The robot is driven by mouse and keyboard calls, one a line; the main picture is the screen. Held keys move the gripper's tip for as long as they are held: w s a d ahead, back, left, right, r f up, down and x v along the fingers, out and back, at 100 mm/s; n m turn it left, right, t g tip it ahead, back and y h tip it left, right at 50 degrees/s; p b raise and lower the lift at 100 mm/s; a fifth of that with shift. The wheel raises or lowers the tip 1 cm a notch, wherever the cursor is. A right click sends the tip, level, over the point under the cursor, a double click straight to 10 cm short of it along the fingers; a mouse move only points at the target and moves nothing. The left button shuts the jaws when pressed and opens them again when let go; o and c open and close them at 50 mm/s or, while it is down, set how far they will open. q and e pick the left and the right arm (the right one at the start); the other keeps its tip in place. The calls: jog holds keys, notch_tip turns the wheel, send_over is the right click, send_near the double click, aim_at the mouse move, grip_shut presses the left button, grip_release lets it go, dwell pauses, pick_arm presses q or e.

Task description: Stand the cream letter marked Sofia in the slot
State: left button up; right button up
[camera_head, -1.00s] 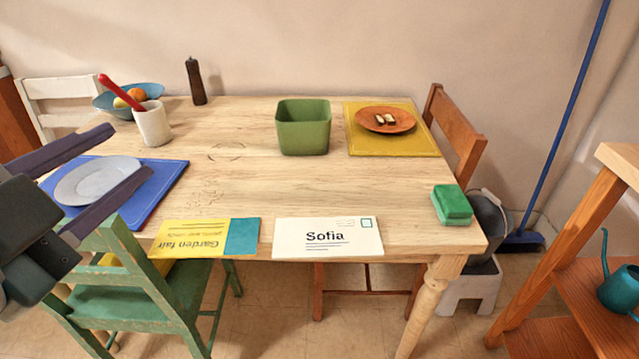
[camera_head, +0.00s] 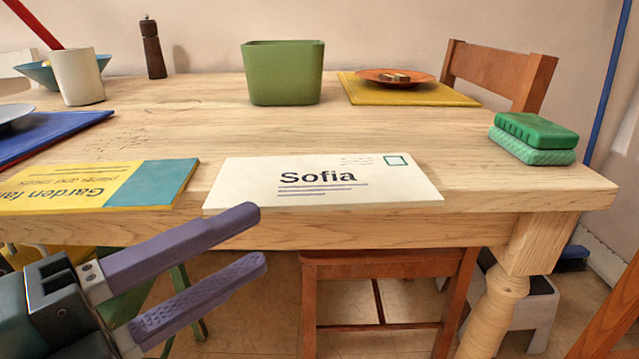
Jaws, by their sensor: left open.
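The cream letter (camera_head: 325,205) marked Sofia lies flat on the wooden table, its near edge at the table's front edge. A small teal square stamp is at its far right corner. My left gripper (camera_head: 255,238) is open and empty, in front of the table edge and a little below the letter's near left part. Its two purple fingers point right, one above the other, apart from the letter. A green square container (camera_head: 283,75) stands open-topped at the back of the table. I cannot make out a slot. My right gripper is not in view.
A yellow and teal Garden fair card (camera_head: 95,186) lies left of the letter. Green sponges (camera_head: 533,138) sit at the right. A white cup (camera_head: 79,77), a pepper mill (camera_head: 152,50) and a plate on a yellow mat (camera_head: 445,97) stand farther back. The table's middle is clear.

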aim_at(317, 208)
pick_arm(q)
jog(key=x, duration=0.9)
jog(key=shift+d, duration=0.2)
jog(key=shift+f, duration=0.1)
jog(key=shift+s, duration=0.1)
jog(key=shift+c, duration=0.3)
grip_shut()
